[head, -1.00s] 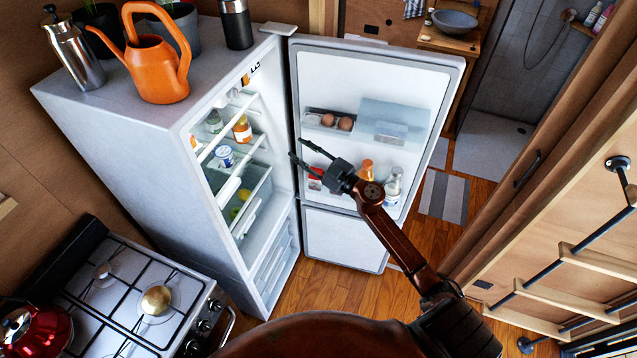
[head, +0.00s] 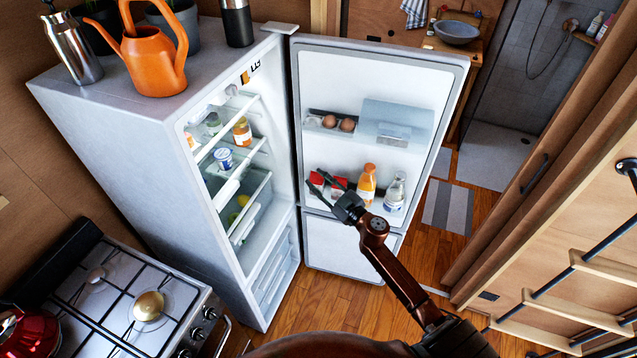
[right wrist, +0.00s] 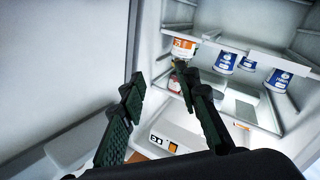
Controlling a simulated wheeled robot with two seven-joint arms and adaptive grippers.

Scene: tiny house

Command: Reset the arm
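My right gripper (head: 322,181) is in front of the open fridge door's lower shelf, its fingers pointing up and left. In the right wrist view its two dark fingers (right wrist: 160,88) are spread apart with nothing held between them. My left gripper is not in view. The fridge (head: 225,200) stands open, with its door (head: 385,75) swung out to the right. An orange bottle (head: 367,185) and a clear bottle (head: 395,193) stand on the door shelf beside the gripper. Red items (head: 338,186) there are partly hidden by it.
A stove (head: 110,300) stands at the lower left with a red kettle (head: 30,335). An orange watering can (head: 150,60) sits on the fridge top. Wooden ladder steps (head: 560,310) are at right. Wood floor (head: 325,305) is clear below the door.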

